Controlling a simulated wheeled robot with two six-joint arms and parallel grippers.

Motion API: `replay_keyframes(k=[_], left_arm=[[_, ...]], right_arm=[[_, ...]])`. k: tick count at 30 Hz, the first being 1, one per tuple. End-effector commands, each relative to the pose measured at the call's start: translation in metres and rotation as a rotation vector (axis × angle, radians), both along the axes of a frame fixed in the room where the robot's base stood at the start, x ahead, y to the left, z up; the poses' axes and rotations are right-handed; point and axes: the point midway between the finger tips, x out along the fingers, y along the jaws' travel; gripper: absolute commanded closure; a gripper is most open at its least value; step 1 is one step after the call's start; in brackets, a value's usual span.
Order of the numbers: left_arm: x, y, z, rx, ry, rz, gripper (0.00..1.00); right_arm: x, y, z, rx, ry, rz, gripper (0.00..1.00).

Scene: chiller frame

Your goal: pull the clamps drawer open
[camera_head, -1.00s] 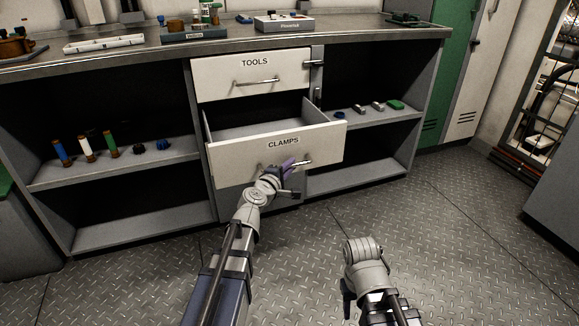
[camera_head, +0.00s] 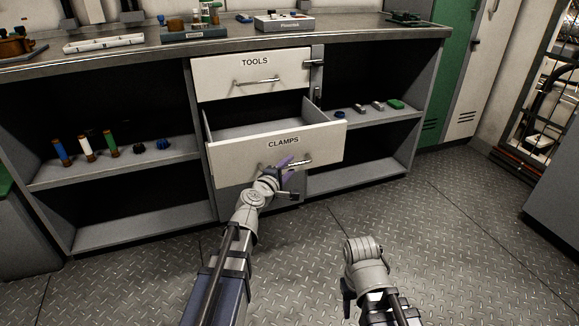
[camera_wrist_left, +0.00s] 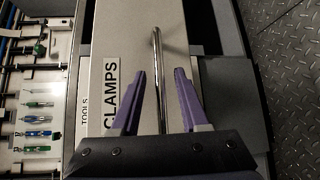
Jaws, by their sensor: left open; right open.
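The clamps drawer (camera_head: 240,165) is pulled out from the bench, its white front labelled CLAMPS and its grey inside showing from above. Its metal bar handle (camera_head: 300,162) is partly hidden by my left gripper (camera_head: 287,166). In the left wrist view, the open purple fingers of my left gripper (camera_wrist_left: 161,85) stand on either side of the handle (camera_wrist_left: 160,95), with a gap to it on both sides.
The shut TOOLS drawer (camera_head: 222,84) is just above. Open shelves flank the drawers, with several bottles (camera_head: 87,148) on the left and small parts (camera_head: 378,106) on the right. The metal floor (camera_head: 450,240) in front is clear.

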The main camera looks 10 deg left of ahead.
Motion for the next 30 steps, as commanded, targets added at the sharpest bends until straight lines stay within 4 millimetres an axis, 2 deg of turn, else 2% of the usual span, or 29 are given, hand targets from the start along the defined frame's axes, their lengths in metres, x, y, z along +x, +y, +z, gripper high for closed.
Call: replay_keyframes(k=[12,23,26,29,30], left_arm=[[-0.063,0.012,0.009,0.000,0.000,0.001,0.55],[-0.067,0.013,0.009,0.002,0.000,-0.001,0.55],[-0.069,0.002,0.009,0.035,0.012,-0.038,0.55],[-0.075,-0.034,0.002,0.148,0.050,-0.157,0.55],[-0.080,-0.054,-0.003,0.218,0.075,-0.230,0.55]], right_arm=[[0.000,0.000,0.009,0.000,0.000,0.001,0.50],[0.000,0.000,0.010,0.000,0.000,0.002,0.50],[0.000,0.000,0.013,0.000,0.000,0.002,0.50],[0.000,0.000,0.021,0.000,0.000,0.003,0.50],[0.000,0.000,0.026,0.000,0.000,0.003,0.50]])
